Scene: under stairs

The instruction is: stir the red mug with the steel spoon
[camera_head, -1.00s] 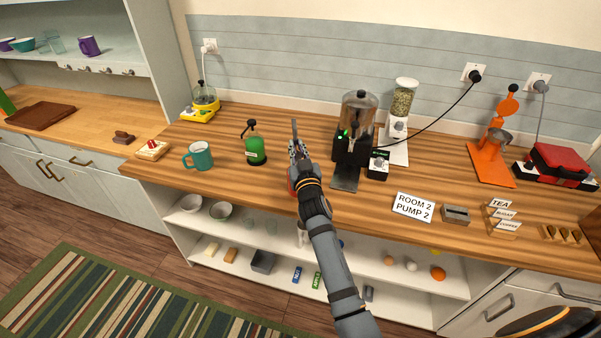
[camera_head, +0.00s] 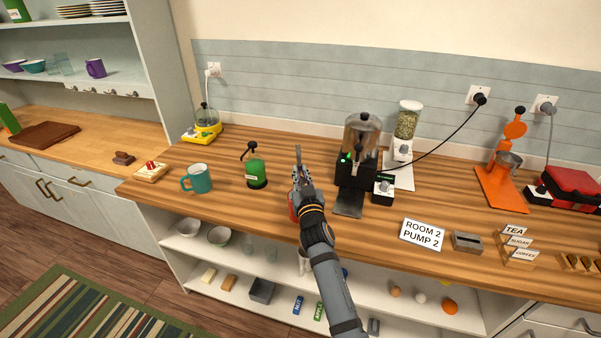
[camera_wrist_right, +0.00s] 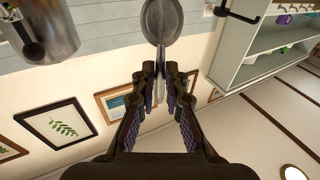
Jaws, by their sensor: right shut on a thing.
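My right gripper (camera_head: 301,180) is above the wooden counter, left of the black-based dispenser. It is shut on the steel spoon; the right wrist view shows the spoon's round bowl (camera_wrist_right: 162,22) beyond the closed fingers (camera_wrist_right: 161,88). In the head view a thin grey length of the spoon (camera_head: 298,155) shows beyond the fingers. The red mug (camera_head: 292,207) is almost wholly hidden behind my right gripper and wrist; only a red sliver shows at their left edge. My left gripper is not in view.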

